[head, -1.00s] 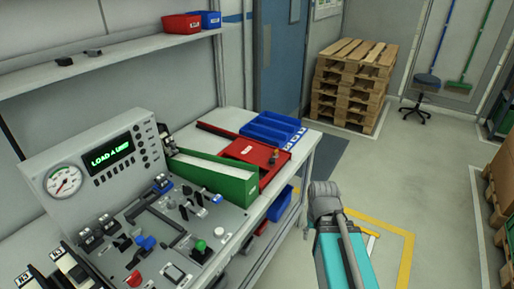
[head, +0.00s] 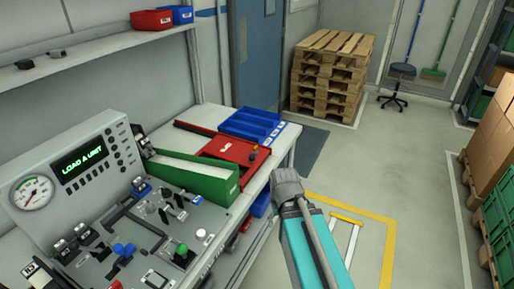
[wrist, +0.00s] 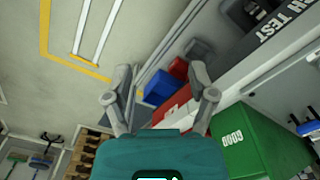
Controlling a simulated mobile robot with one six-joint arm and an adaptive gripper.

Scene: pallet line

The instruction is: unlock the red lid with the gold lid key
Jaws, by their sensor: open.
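The red lid (head: 226,147) lies on the bench between the green box and the blue tray, with a white mark on top. A small dark and gold piece (head: 253,154) stands at its right end; it is too small to tell surely whether it is the gold lid key. My gripper (wrist: 163,85) is open and empty in the wrist view, its two grey fingers spread apart. Part of a red surface shows beyond the fingers there. In the head view my teal arm reaches beside the bench's right edge; the fingertips are hidden.
A green box (head: 205,181) marked GOOD (wrist: 262,140) stands beside the lid. A blue tray (head: 252,126) lies behind it. The control console (head: 75,165) fills the near left. A pallet stack (head: 330,70) stands at the back. The floor right of the bench is open.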

